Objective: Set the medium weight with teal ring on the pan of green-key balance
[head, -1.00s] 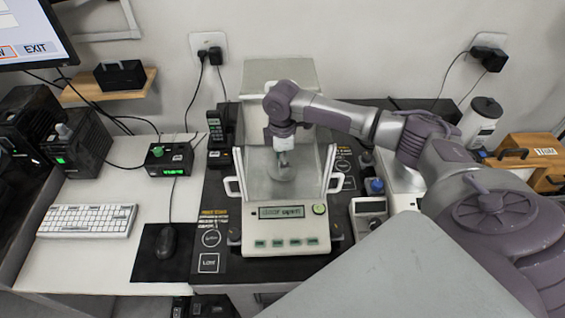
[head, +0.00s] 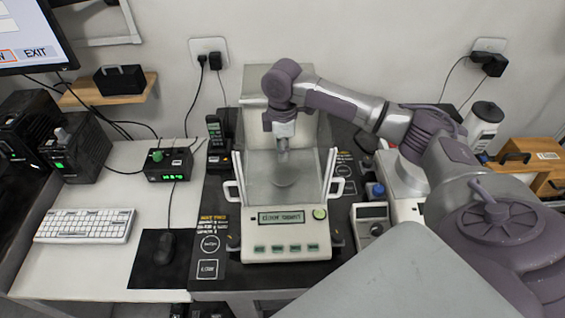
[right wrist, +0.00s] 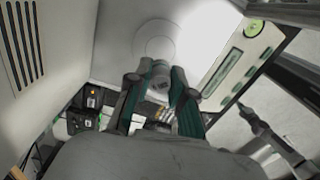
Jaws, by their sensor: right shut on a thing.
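The green-key balance (head: 287,245) stands in the middle of the head view, with a round green key at its front right. Its round pan (head: 284,176) lies between clear side walls and also shows in the right wrist view (right wrist: 152,34). My right gripper (head: 282,153) is above the pan, inside the balance's chamber. In the right wrist view the right gripper (right wrist: 160,82) is shut on a small grey metal weight (right wrist: 160,70), seen against the pan's near edge. I cannot make out the weight's teal ring.
The balance's side walls and white handles (head: 232,191) flank the gripper closely. A second instrument (head: 371,219) with a blue knob stands to the right. A keyboard (head: 85,226), a mouse (head: 165,247) and a small black box with a green display (head: 167,166) are at the left.

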